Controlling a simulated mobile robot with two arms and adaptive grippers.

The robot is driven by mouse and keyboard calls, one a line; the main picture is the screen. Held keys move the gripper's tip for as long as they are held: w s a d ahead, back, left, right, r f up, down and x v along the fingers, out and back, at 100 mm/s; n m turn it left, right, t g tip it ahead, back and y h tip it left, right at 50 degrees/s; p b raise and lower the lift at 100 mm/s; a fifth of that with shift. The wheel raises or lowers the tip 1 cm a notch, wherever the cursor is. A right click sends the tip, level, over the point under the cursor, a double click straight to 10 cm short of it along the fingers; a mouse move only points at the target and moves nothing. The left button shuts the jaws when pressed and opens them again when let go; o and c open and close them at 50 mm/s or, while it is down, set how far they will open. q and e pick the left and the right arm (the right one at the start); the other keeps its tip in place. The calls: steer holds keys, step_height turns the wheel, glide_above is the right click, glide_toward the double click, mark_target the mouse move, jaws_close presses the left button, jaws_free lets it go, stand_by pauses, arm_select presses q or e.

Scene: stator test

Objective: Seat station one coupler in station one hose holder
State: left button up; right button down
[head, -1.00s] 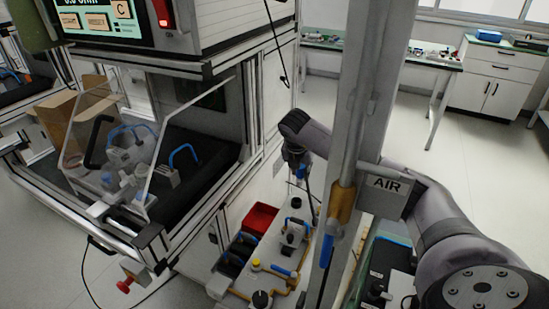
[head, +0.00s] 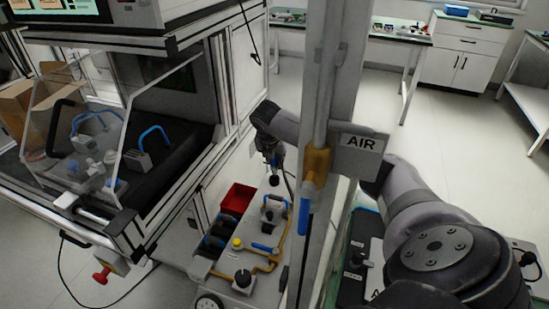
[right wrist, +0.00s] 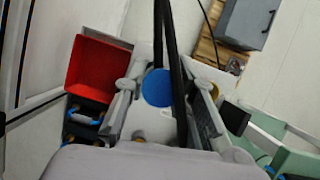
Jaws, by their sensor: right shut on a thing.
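My right gripper (head: 273,168) points down above the grey station top (head: 228,265), shut on a small dark part (head: 274,180), seemingly the coupler. In the right wrist view, a round blue face (right wrist: 157,87) shows between the two fingers of my right gripper (right wrist: 165,100). A black hose (right wrist: 180,70) runs past it, and also shows beside the gripper in the head view (head: 290,185). A grey fixture (head: 272,214) with a dark top stands below the gripper, apart from it. I cannot tell if this is the hose holder. My left gripper is out of view.
A grey post (head: 328,80) with an AIR sign (head: 362,144) stands close to my right arm. A red bin (head: 238,198) and dark bins are left of the station top. A clear-guarded machine (head: 80,150) is at left.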

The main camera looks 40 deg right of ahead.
steer(key=shift+f, duration=0.15)
stand_by(0.4)
steer(key=shift+f+b, duration=0.5)
steer(key=shift+b, duration=0.05)
steer(key=shift+f, duration=0.1)
steer(key=shift+f+b, duration=0.7)
steer(key=shift+f, duration=0.1)
steer(key=shift+f+b, duration=0.45)
steer(key=shift+f, duration=0.1)
stand_by(0.5)
steer(key=c, duration=1.2)
jaws_free()
steer(key=shift+c, duration=0.2)
steer(key=shift+a, duration=0.1)
